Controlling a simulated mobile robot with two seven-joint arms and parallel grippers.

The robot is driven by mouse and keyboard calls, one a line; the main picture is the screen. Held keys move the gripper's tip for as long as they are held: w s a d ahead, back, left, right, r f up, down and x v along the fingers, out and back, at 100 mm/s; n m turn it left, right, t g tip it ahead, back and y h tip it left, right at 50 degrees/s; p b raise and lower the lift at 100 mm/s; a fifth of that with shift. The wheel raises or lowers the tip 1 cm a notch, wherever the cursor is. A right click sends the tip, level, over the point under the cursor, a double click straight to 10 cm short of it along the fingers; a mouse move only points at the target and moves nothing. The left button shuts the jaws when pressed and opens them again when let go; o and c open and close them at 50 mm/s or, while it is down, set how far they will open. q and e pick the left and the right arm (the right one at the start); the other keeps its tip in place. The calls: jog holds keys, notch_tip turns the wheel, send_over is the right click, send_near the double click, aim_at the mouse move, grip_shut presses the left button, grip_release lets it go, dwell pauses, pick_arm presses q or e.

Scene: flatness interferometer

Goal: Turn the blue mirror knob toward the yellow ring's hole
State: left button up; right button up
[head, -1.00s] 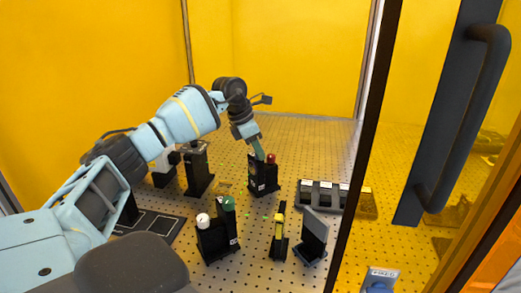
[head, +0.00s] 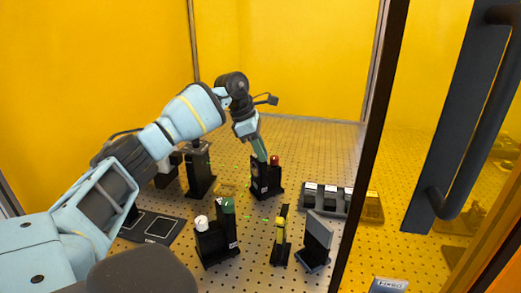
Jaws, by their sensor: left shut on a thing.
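My left gripper (head: 262,154) reaches down to the top of a black mirror mount (head: 266,183) at the back middle of the perforated table. Its greenish fingers are shut at the mount's top left, beside a red knob (head: 275,160). The blue mirror knob is hidden at the fingertips; no blue shows there. A slim black post with a yellow part (head: 281,224) stands in front; I cannot make out the ring's hole. My right gripper is not in view.
A nearer black mount (head: 216,243) carries a white knob (head: 201,221) and a green knob (head: 228,204). A tilted dark plate (head: 318,235) stands right of the yellow post. A black tray (head: 326,200) lies at right. The door frame (head: 371,150) and handle bound the right side.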

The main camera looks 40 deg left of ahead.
pick_arm(q)
jog(key=o, duration=1)
jog(key=shift+r, duration=0.1)
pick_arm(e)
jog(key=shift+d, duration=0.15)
pick_arm(q)
jog(key=v, duration=0.7)
jog(key=shift+r, duration=0.35)
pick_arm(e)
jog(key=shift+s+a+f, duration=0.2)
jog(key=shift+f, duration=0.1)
pick_arm(q)
jog(key=shift+a+r, duration=0.1)
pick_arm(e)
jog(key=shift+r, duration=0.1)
pick_arm(q)
notch_tip(320, 180, up, 11)
jog(key=p, duration=0.1)
jog(key=shift+p, duration=0.4)
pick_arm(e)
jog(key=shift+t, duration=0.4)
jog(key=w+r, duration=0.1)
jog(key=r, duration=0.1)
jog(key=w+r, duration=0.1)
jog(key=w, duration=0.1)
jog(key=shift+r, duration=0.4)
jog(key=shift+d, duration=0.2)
